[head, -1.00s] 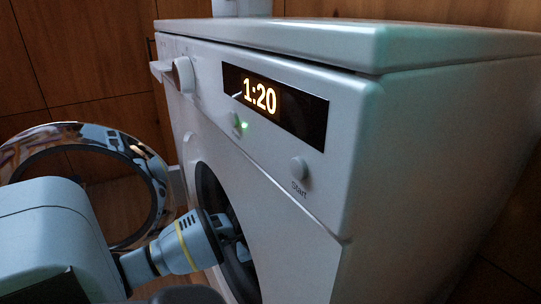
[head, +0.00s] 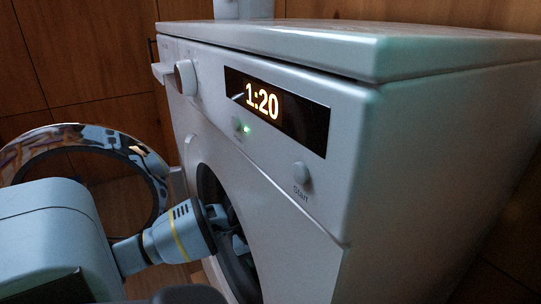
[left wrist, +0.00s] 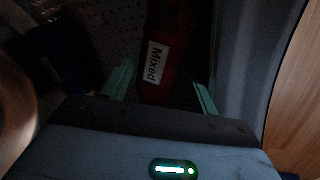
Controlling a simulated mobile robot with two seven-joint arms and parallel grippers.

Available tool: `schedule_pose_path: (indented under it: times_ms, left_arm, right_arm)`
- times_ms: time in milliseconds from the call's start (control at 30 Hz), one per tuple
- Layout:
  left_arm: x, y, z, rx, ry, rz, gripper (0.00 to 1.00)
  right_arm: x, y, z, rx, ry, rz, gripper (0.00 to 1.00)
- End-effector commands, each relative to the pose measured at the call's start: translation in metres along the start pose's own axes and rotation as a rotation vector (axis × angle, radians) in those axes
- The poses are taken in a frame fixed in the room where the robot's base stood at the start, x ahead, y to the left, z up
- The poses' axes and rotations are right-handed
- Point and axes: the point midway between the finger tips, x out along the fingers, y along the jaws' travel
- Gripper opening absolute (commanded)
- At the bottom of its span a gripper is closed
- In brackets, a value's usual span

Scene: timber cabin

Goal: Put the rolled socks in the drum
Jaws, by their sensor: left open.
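The white washing machine's drum opening (head: 210,188) faces left, with the round door swung open. My left gripper (head: 230,228) reaches into the opening in the head view. In the left wrist view my left gripper (left wrist: 165,88) is open, with its two pale green fingers apart. A dark red thing (left wrist: 154,90) with a white label reading "Mixed" lies between and beyond the fingers. It is too dark to tell if it is the rolled socks. The perforated drum wall (left wrist: 112,22) shows behind it. My right gripper is not in view.
The open door ring (head: 60,142) stands left of the machine, close to my left arm. The front panel has a lit 1:20 display (head: 262,100) and a Start button (head: 302,173). A dark blue thing (left wrist: 68,55) shows left of the fingers.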

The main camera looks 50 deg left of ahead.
Motion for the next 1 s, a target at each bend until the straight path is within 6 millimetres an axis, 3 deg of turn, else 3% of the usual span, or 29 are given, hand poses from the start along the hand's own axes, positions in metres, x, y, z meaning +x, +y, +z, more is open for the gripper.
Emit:
schedule_pose_path:
  times_ms: [100, 300, 1000]
  left_arm:
    - [-0.021, 0.0, -0.001, 0.003, 0.003, -0.001, 0.59]
    - [-0.04, 0.0, -0.001, 0.0, 0.002, -0.001, 0.59]
    - [-0.044, 0.0, 0.001, -0.006, -0.003, 0.003, 0.59]
  right_arm:
    - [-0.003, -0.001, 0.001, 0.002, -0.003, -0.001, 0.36]
    - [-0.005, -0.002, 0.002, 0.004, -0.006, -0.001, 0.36]
    - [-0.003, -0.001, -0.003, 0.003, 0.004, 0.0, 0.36]
